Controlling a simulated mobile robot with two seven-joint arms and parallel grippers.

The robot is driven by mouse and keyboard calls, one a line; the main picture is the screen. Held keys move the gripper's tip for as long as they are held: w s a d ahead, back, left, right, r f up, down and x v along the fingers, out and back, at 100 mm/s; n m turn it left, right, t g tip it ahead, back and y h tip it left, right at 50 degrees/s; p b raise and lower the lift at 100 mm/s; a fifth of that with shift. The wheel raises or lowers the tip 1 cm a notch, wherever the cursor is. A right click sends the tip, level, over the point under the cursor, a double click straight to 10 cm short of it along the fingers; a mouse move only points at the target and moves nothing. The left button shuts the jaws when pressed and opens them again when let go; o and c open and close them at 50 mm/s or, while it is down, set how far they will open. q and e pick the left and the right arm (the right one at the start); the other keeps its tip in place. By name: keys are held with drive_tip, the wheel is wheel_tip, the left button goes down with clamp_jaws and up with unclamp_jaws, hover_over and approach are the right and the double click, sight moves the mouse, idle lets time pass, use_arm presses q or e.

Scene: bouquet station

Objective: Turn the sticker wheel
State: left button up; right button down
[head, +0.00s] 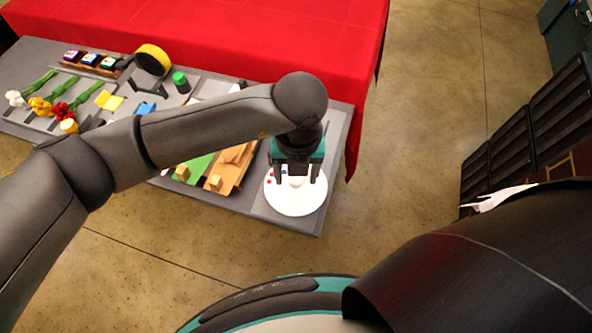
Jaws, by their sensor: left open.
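The sticker wheel (296,203) is a white round disc at the right front corner of the grey station board. A red spot and a blue spot show near its left edge. A pale raised piece shows at its middle. My left gripper (296,181) points down over the wheel with its two dark fingers apart. The fingertips appear on either side of the raised middle piece; I cannot tell whether they touch it. The gripper covers the wheel's far part. My right gripper is not in view.
Flowers (40,104) lie in slots at the board's left. A yellow-rimmed roll (152,60) and a green-capped bottle (181,82) stand behind my left arm.

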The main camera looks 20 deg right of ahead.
use_arm(q)
wheel_tip(320, 180, up, 15)
drive_tip(key=shift+d+p, duration=0.15)
drive_tip(key=shift+p, duration=0.15)
idle(0.5)
